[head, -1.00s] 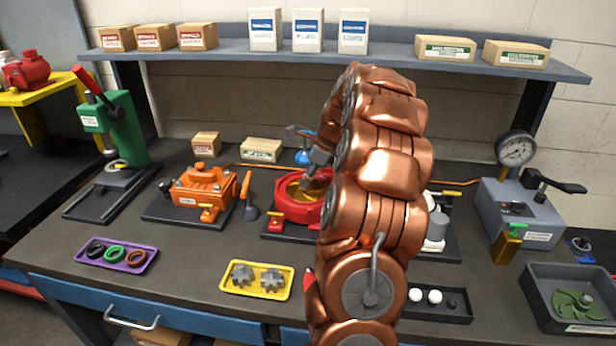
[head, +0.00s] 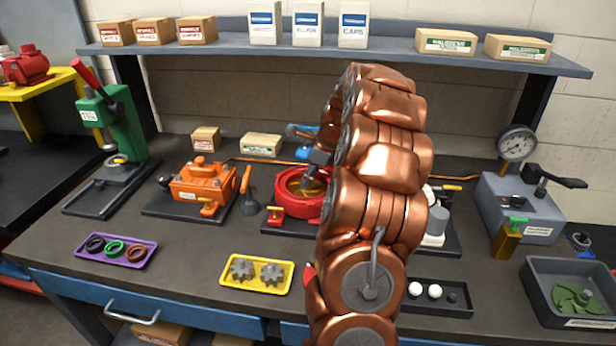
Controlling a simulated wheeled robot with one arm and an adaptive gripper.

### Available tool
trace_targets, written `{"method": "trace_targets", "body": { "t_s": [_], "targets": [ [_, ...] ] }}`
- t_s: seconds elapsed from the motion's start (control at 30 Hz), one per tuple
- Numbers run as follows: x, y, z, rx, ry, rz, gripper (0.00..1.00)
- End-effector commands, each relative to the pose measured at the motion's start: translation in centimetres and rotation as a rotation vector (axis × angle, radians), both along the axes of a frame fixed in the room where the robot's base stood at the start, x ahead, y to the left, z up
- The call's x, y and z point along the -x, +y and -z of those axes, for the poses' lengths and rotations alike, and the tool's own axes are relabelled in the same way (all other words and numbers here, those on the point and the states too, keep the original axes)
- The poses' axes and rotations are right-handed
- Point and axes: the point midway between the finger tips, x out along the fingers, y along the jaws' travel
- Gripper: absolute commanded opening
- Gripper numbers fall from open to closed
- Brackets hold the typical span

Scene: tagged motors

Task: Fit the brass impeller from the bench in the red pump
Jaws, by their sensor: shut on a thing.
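The red pump (head: 283,205) stands open at the top on a dark base in the middle of the bench. The brass impeller (head: 294,187) shows as a golden patch inside the pump's round opening. My gripper (head: 308,186) points down into that opening and is shut on the impeller. My copper-coloured arm hides the right side of the pump and part of the gripper. I cannot tell whether the impeller is fully seated or level.
An orange pump (head: 203,184) and a dark funnel-like tool stand left of the red pump. A yellow tray (head: 256,287) with grey gears, a purple tray (head: 116,261) with rings and a dark tray with balls lie in front. A gauge unit (head: 520,205) stands right.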

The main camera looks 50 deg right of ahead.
Motion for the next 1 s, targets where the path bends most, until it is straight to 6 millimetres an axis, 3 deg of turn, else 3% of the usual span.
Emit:
{"method": "trace_targets", "body": {
  "t_s": [0.87,0.9,1.0],
  "targets": [
    [0.0,0.0,1.6,0.001,-0.002,-0.001,0.00],
    [0.0,0.0,1.6,0.001,-0.002,-0.001,0.29],
    [0.0,0.0,1.6,0.001,-0.002,-0.001,0.40]
  ]
}}
